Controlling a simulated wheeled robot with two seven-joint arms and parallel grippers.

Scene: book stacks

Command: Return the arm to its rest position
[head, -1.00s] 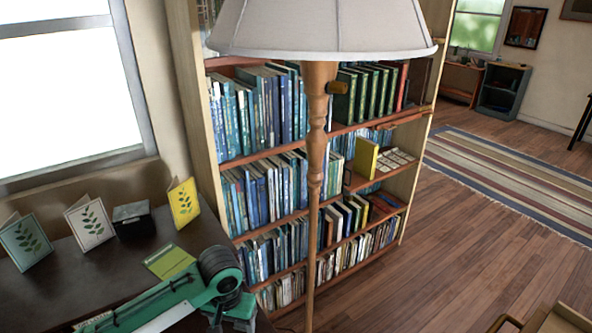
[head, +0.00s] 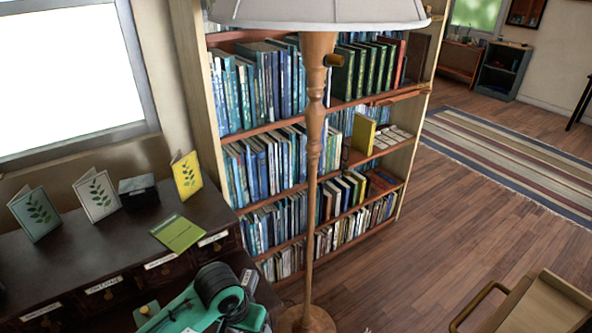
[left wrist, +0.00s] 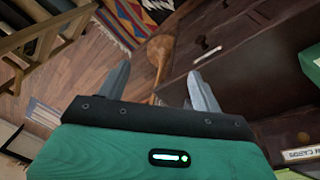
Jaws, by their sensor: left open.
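My left arm (head: 205,300), teal with a dark joint, reaches in from the bottom left of the head view, in front of the dark drawer cabinet (head: 100,255). In the left wrist view my left gripper (left wrist: 160,88) shows its two grey fingers spread apart with nothing between them. Past the fingers there are the wooden floor, the lamp's stem and round foot (left wrist: 160,48), and dark drawer fronts on the right. The fingertips cannot be made out in the head view. My right gripper is in neither view.
A floor lamp (head: 314,150) stands in front of a full bookcase (head: 210,125). Cards, a black box (head: 137,191) and a green booklet (head: 178,233) lie or stand on the cabinet. A wooden handled piece (head: 535,300) is at bottom right. Floor on the right is open.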

